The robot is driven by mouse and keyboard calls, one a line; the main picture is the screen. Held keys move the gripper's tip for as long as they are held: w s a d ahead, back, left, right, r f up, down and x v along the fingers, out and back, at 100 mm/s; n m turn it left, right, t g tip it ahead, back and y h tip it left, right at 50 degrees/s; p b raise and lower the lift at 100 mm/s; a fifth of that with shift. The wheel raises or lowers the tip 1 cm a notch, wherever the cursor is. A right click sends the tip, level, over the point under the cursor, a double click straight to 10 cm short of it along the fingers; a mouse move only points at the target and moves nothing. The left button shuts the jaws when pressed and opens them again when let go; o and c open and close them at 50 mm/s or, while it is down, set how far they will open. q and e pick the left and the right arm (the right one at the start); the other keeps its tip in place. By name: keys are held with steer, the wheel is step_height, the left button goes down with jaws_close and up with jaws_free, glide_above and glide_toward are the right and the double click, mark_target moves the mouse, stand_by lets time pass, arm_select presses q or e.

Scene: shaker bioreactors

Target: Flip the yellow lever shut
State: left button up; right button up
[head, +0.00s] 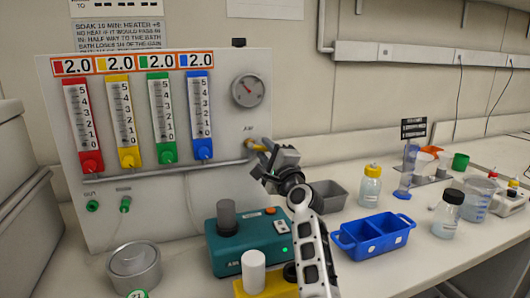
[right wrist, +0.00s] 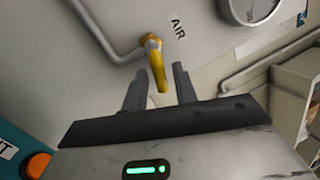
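The yellow lever (head: 255,146) sits at the right end of the grey pipe on the white panel, beside the AIR label. In the right wrist view the lever (right wrist: 158,72) runs from a brass fitting out between my fingers. My right gripper (head: 268,156) is at the lever, partly hiding it in the head view. In the right wrist view the right gripper (right wrist: 159,69) is open, with a finger on each side of the lever and gaps visible on both sides. My left gripper is not in view.
The panel carries several coloured flow meters (head: 121,120) and a round gauge (head: 248,90). Below stand a teal device (head: 240,245), a metal pot (head: 134,268), a grey bin (head: 328,197), a blue tray (head: 345,241) and a yellow-capped bottle (head: 370,187).

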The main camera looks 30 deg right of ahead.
jaws_close()
steer(key=n, duration=0.1)
steer(key=r+n, duration=0.1)
steer(key=shift+d+n+y, duration=0.1)
steer(key=shift+n+y, duration=0.2)
steer(key=shift+n, duration=0.7)
steer(key=shift+o, duration=1.5)
jaws_free()
